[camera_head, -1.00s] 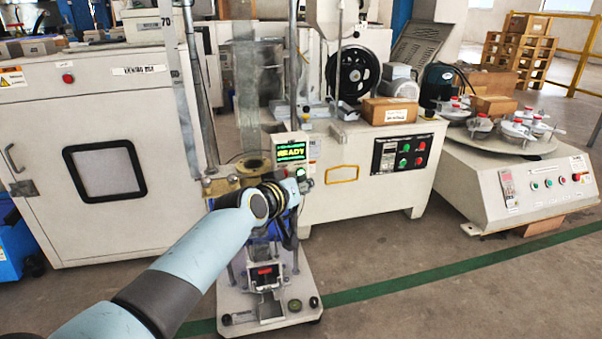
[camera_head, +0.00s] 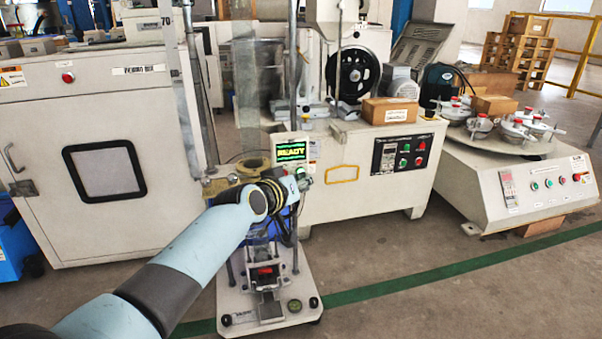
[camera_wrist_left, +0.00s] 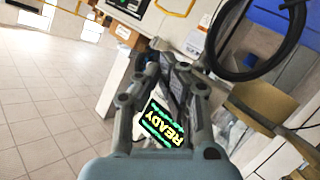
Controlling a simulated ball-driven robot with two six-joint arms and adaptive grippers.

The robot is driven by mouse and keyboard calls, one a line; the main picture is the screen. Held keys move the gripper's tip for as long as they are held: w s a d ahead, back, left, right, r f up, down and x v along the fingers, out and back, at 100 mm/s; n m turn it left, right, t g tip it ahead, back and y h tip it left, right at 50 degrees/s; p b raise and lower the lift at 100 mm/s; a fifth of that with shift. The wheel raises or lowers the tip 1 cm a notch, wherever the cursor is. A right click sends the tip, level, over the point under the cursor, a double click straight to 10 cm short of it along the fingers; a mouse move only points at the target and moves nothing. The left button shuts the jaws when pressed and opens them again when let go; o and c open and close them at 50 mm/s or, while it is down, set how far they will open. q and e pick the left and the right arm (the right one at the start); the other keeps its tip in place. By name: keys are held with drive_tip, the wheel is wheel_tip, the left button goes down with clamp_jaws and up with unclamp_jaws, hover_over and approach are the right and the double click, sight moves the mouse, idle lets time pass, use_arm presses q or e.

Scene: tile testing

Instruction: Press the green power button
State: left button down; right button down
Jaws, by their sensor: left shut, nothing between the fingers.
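A small screen with green lettering reading READY (camera_head: 291,152) is on the testing machine, beside its upright column. A small greenish spot (camera_head: 301,171) shows just below the screen; I cannot tell whether it is the green power button. My left gripper (camera_head: 304,182) is shut and empty, just below the screen and close to the machine's front. My arm hides part of the machine there. In the left wrist view the shut fingers (camera_wrist_left: 165,64) point away from me, and the READY screen (camera_wrist_left: 165,124) shows tilted between the finger links. My right gripper is out of view.
A cabinet control panel (camera_head: 403,153) with green and red buttons is to the right. Farther right stands a round-table machine (camera_head: 535,185) with coloured buttons. A white cabinet (camera_head: 105,170) stands on the left.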

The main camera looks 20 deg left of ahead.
use_arm(q)
drive_tip(key=shift+w, duration=0.1)
idle(0.3)
drive_tip(key=shift+s+d, duration=0.25)
drive_tip(key=shift+s, duration=0.2)
drive_tip(key=s+d+p, duration=0.2)
drive_tip(key=s+d, duration=0.1)
drive_tip(key=s, duration=0.2)
drive_tip(key=shift+d, duration=0.2)
idle(0.4)
